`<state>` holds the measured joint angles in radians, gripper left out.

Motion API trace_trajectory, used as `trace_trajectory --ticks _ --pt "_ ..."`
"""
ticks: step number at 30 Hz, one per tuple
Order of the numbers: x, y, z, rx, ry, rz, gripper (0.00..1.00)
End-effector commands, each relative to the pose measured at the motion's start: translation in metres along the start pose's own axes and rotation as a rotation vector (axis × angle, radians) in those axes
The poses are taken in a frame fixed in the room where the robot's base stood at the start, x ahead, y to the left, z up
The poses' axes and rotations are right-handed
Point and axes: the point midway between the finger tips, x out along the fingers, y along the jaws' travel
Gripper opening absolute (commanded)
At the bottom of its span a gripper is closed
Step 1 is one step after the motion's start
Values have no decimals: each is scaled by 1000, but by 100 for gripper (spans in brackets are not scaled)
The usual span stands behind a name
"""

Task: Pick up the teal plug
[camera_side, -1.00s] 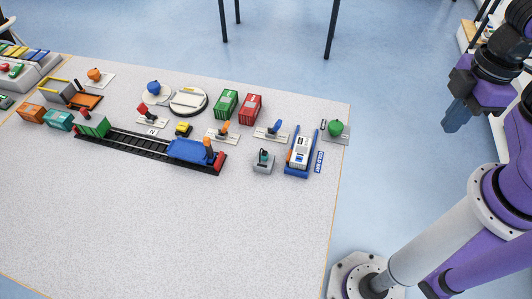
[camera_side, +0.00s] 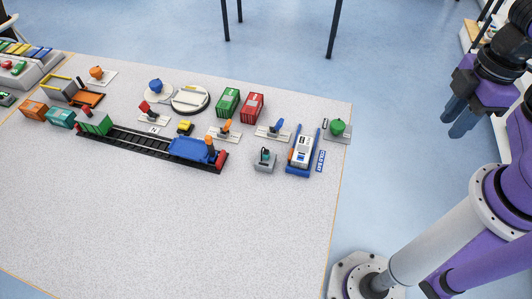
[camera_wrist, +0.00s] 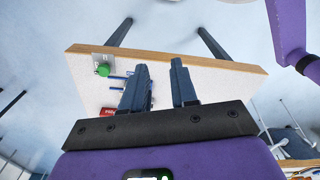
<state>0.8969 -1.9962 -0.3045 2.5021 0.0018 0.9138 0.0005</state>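The teal plug (camera_side: 265,154) stands upright in a small grey block (camera_side: 264,163) on the table, left of the blue cradle with the white box. My gripper (camera_side: 454,125) is in the air beyond the table's right edge, far from the plug. In the wrist view my gripper (camera_wrist: 159,67) has its two dark blue fingers apart with nothing between them. I cannot make out the teal plug in the wrist view.
The blue cradle (camera_side: 288,168) stands close right of the plug's block. A blue-handled lever (camera_side: 273,132) is behind it. A green knob (camera_side: 337,127) sits near the table's right edge. The table's front (camera_side: 180,230) is clear.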

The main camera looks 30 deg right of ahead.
Motion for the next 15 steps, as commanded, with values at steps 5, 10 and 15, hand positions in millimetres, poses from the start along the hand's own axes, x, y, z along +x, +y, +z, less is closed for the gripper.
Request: trace_trajectory --ticks 5,10,15 --pt "0 0 0 0 0 0 49" --pt "0 0 -1 3 0 0 49" --pt "-1 7 -21 100 -3 1 49"
